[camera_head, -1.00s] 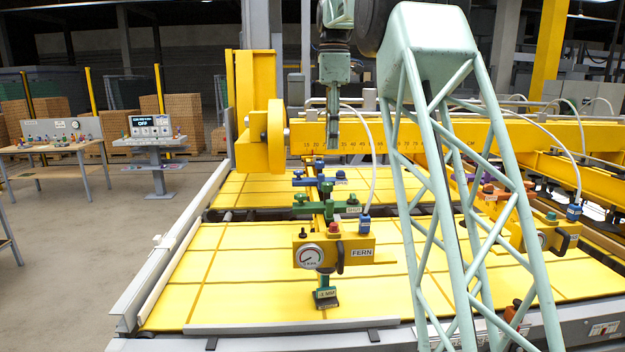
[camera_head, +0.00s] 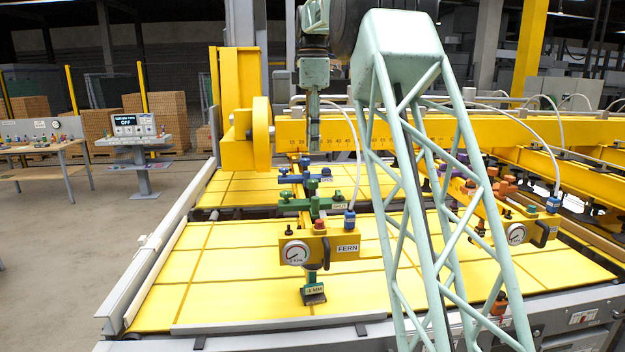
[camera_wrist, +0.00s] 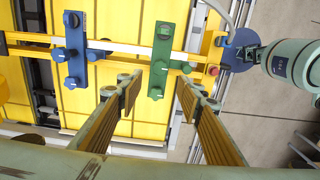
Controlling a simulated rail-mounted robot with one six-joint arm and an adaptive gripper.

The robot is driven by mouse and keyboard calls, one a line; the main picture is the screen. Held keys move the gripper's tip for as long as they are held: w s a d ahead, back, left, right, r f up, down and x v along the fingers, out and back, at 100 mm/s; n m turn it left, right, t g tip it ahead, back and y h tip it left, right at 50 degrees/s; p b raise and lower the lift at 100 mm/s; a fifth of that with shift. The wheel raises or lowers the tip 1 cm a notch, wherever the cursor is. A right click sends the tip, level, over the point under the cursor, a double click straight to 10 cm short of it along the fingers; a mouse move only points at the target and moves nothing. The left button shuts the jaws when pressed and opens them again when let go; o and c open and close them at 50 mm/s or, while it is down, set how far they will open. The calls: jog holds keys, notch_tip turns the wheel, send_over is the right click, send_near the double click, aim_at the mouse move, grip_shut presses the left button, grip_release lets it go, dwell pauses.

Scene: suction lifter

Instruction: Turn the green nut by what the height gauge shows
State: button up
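The green crossbar with green knobs (camera_head: 295,204) sits on the yellow beam behind the box labelled FERN (camera_head: 318,247). In the wrist view the green crossbar (camera_wrist: 171,45) stands upright, with a green nut-like knob (camera_wrist: 155,92) at its lower end, between my fingertips in the picture. I cannot tell their height difference. My gripper (camera_wrist: 158,92) is open and empty; in the head view it hangs downward (camera_head: 313,148) above and behind the green crossbar. A green block (camera_head: 314,289) below the FERN box carries a label ending in MM; its number is too small to read surely.
A blue crossbar (camera_head: 304,178) lies just behind the green one. A dial (camera_head: 295,253) and a white hose (camera_head: 355,150) are on the FERN box. A yellow post (camera_head: 238,110) stands left of my gripper. A console (camera_head: 134,124) reading OFF stands at the left.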

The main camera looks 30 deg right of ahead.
aim_at(313, 180)
notch_tip(313, 180, down, 12)
jog(key=shift+f+b, duration=0.1)
jog(key=shift+b, duration=0.3)
dwell(0.3)
jog(key=shift+c, duration=0.9)
jog(key=c, duration=0.7)
